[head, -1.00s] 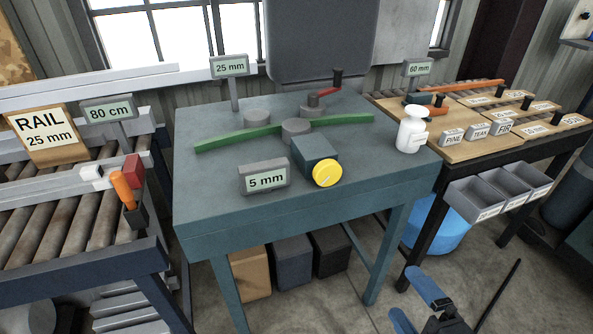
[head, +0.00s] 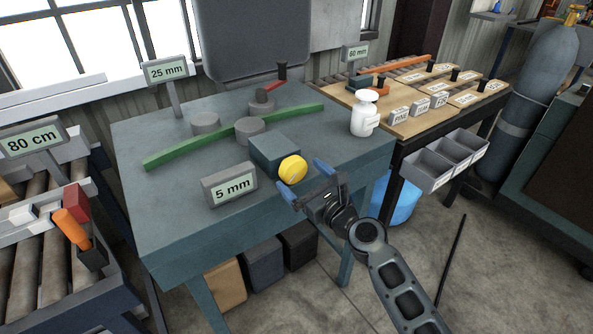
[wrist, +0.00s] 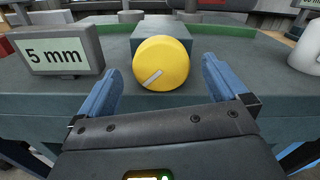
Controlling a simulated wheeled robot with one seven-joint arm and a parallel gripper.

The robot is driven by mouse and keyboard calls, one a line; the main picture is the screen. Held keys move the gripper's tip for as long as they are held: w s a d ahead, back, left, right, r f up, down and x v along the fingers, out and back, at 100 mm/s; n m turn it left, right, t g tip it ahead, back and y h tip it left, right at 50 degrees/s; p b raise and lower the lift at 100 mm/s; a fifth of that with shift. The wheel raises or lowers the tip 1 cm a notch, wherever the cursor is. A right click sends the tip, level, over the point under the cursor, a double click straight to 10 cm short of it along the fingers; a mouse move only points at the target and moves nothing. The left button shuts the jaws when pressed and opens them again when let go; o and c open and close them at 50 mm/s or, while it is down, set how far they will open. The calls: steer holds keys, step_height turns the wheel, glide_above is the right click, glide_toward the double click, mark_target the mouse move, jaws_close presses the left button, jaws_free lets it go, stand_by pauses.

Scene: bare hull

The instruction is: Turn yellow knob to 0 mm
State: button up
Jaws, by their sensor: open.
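The yellow knob (head: 293,169) sits on the front face of a dark teal block (head: 274,150) on the workbench. In the wrist view the knob (wrist: 161,63) is round, with a pale pointer mark slanting toward the lower left. A grey display (head: 230,185) left of the knob reads "5 mm"; it also shows in the wrist view (wrist: 58,52). My gripper (head: 304,182) is open, with its blue fingers in front of the bench's front edge. In the wrist view the fingers stand left and right of the knob, nearer the camera. I see no contact with it.
A green curved bar (head: 290,116) lies against grey rollers on the bench (head: 180,175). A "25 mm" sign (head: 166,72) stands behind. A white bottle (head: 364,113) stands at the bench's right. Grey bins (head: 444,163) hang farther right. Open floor lies in front.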

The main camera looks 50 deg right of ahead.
steer(key=shift+x, duration=1.15)
steer(key=shift+c, duration=0.5)
steer(key=c, duration=0.9)
steer(key=shift+n+b, duration=0.3)
steer(key=shift+n, duration=1.3)
steer(key=shift+c, duration=0.2)
steer(key=o, duration=1)
steer(key=shift+o, duration=0.2)
